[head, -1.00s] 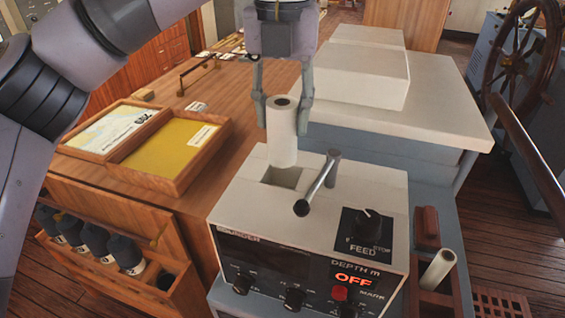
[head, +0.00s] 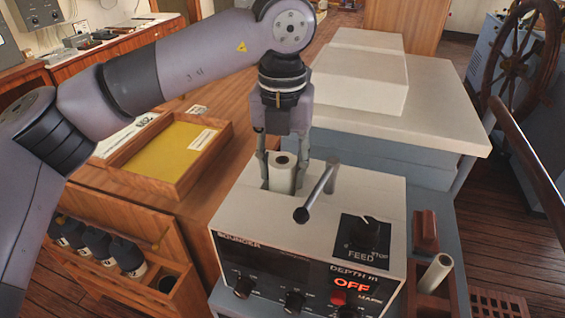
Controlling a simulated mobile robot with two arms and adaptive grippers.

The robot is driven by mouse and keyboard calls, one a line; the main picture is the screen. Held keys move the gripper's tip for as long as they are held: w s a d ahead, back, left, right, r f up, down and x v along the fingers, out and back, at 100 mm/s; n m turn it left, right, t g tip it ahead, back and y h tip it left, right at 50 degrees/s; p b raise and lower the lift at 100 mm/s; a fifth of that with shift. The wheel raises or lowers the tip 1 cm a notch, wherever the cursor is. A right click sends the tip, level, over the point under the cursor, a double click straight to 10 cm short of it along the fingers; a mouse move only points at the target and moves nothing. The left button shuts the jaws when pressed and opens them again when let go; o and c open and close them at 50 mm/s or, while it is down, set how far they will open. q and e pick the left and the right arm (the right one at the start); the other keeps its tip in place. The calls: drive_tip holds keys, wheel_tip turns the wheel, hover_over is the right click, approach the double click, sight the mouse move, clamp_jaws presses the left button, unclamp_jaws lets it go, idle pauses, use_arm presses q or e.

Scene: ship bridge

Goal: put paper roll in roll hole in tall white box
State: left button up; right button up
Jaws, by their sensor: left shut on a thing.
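The tall white box (head: 225,195) is a sounder with a FEED knob, a lever and a red OFF display on its front. A white paper roll (head: 283,178) stands upright at the roll hole (head: 266,184) in the box's top, its lower part inside the hole. My left gripper (head: 282,168) points down and is shut on the roll, one finger on each side. The roll's bottom and most of the hole are hidden. My right gripper is not in view.
The lever (head: 318,190) rises close to the right of the roll. A second paper roll (head: 434,272) stands in a wooden holder at the box's right. A wooden tray (head: 200,165) lies on the desk to the left. A bottle rack (head: 165,300) is at lower left.

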use_arm(q)
drive_tip(key=o, duration=0.9)
drive_tip(key=shift+f, duration=0.1)
drive_tip(key=shift+c, duration=0.2)
drive_tip(key=o, duration=0.4)
drive_tip(key=shift+w+r, duration=0.1)
drive_tip(key=shift+r, duration=0.2)
wheel_tip(320, 180, up, 12)
drive_tip(key=shift+f+b, duration=0.15)
drive_tip(key=shift+b, duration=0.2)
